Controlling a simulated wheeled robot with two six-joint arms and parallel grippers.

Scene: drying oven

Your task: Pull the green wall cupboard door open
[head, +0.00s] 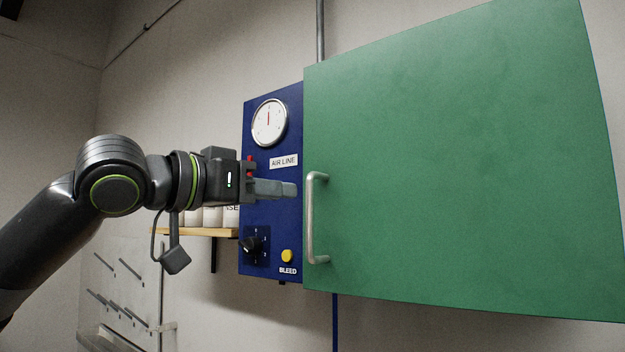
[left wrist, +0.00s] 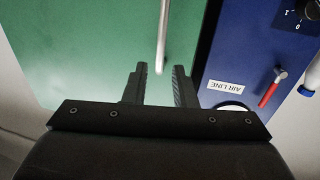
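The green cupboard door (head: 450,160) fills the right of the head view, and no cupboard interior shows. Its upright silver bar handle (head: 312,220) is near the door's left edge. My left gripper (head: 295,190) is just left of the handle's upper part, with its fingers pointing right towards it. In the left wrist view the two fingers (left wrist: 161,72) are apart, and the handle (left wrist: 163,35) appears in line with the gap between them. The green door (left wrist: 100,45) lies behind. I cannot tell whether a finger touches the handle. My right gripper is not in view.
A blue air line panel (head: 270,210) stands directly left of the door, behind my left gripper. It carries a gauge (head: 269,122), a black knob (head: 250,244) and a yellow button (head: 287,256). A red lever (left wrist: 270,88) sticks out of it. A wooden shelf (head: 200,232) is further left.

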